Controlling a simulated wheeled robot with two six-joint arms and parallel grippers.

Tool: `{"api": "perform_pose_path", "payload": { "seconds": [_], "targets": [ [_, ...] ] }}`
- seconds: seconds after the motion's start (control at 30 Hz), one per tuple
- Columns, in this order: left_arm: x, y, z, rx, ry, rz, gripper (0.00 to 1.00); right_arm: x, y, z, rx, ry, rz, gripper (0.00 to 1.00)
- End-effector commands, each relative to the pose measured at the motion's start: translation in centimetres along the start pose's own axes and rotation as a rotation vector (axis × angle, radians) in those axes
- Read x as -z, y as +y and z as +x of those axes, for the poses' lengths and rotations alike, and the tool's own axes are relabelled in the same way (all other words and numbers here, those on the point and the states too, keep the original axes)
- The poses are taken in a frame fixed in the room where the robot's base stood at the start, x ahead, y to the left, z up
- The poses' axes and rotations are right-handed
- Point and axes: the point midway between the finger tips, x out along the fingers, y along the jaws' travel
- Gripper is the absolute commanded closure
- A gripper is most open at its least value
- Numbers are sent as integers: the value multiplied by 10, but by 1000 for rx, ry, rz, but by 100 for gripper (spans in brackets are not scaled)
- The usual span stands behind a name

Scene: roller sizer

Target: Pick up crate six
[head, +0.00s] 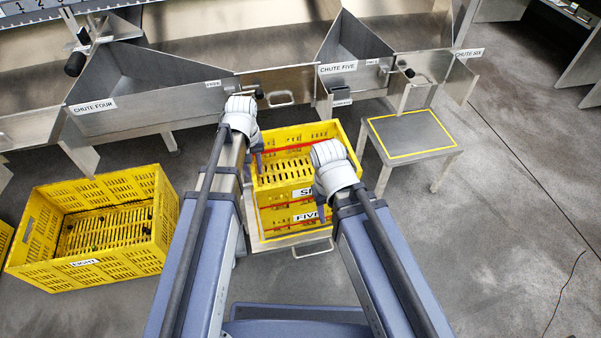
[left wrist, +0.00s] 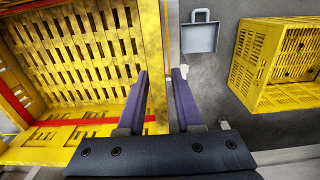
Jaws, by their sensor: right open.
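Crate six is a yellow slotted crate (head: 291,158) whose label, partly hidden, shows "SI". It sits on top of a yellow crate labelled "FIVE" (head: 308,228). In the left wrist view, a yellow crate wall (left wrist: 156,40) passes between the fingers of my left gripper (left wrist: 161,73), one finger on each side. They stand apart, with space around the wall. In the head view my left gripper (head: 257,166) is at the crate's left side. My right gripper (head: 320,205) is open at its right side, near the label; its fingertips are partly hidden.
The stack stands on a low base with a handle (head: 312,250). A yellow crate labelled "EIGHT" (head: 85,265) is on the floor at left. A low grey table (head: 410,133) with a yellow outline stands at right. Metal chutes (head: 343,78) line the back. Floor at right is mostly clear.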

Motion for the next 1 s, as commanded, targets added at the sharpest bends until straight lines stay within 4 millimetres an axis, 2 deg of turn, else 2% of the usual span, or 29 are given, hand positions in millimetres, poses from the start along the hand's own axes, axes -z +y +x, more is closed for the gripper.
{"api": "perform_pose_path", "payload": {
  "seconds": [0.03,0.3,1.0],
  "targets": [
    [0,0,0,0,0,0,72,0,0,0,0,0,0,50],
    [0,0,0,0,0,0,100,0,0,0,0,0,0,50],
    [0,0,0,0,0,0,100,0,0,0,0,0,0,50]
  ]
}}
